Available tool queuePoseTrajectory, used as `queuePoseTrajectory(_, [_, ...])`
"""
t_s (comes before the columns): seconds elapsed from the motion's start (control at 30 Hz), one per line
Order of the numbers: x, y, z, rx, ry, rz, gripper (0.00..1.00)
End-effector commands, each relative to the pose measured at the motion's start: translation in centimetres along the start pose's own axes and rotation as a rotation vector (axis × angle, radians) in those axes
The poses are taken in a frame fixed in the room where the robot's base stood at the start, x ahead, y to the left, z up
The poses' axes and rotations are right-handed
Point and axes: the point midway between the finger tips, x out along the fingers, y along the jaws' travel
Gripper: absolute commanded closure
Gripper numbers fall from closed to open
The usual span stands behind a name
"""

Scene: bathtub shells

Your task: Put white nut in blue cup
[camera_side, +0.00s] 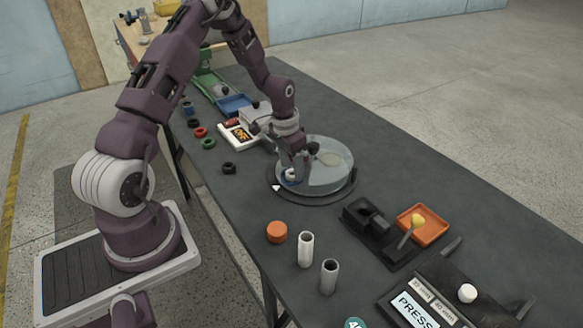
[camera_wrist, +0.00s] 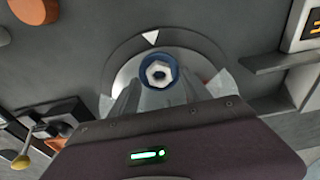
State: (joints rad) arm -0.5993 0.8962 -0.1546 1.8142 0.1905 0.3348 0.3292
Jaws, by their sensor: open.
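A white hexagonal nut (camera_wrist: 150,70) with a dark hole lies inside the round rim of the blue cup (camera_wrist: 158,55) in the wrist view. The blue cup also shows in the side view (camera_side: 290,179), on the left part of a round turntable (camera_side: 271,192) beside a clear domed cover. My gripper (camera_side: 293,171) points down right over the cup. In the wrist view my gripper's fingers (camera_wrist: 160,92) are open on either side just in front of the cup and hold nothing. The side view does not show the nut clearly.
The clear dome (camera_side: 335,165) stands close to my gripper. An orange cylinder (camera_side: 277,232) and two grey-white tubes (camera_side: 306,250) stand in front. An orange tray (camera_side: 435,228) and a black block (camera_side: 365,218) are to the right. Coloured rings (camera_side: 208,143) lie at the left.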

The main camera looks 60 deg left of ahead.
Motion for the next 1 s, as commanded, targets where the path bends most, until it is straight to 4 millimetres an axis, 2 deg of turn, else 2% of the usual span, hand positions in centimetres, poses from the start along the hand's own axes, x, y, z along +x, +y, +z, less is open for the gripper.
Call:
queuePoseTrajectory(0.3, [-8.4,-0.1,-0.1,-0.001,0.005,-0.003,0.45])
queuePoseTrajectory(0.4, [-10.4,-0.1,-0.1,0.0,0.004,-0.003,0.45])
queuePoseTrajectory(0.53, [-11.9,0.0,0.0,0.0,0.002,-0.002,0.45])
queuePoseTrajectory(0.6, [-13.2,0.7,0.0,0.007,0.008,-0.012,0.45])
queuePoseTrajectory(0.67, [-15.5,2.1,0.3,0.018,0.021,-0.033,0.45])
queuePoseTrajectory(0.77, [-21.1,6.4,2.2,0.034,0.067,-0.082,0.45])
queuePoseTrajectory(0.8, [-23.5,8.3,3.6,0.036,0.093,-0.099,0.45])
queuePoseTrajectory(0.87, [-26.6,11.2,6.3,0.036,0.139,-0.114,0.45])
queuePoseTrajectory(0.9, [-28.3,13.0,8.4,0.033,0.173,-0.115,0.45])
queuePoseTrajectory(1.0, [-31.1,16.4,13.9,0.02,0.26,-0.092,0.45])
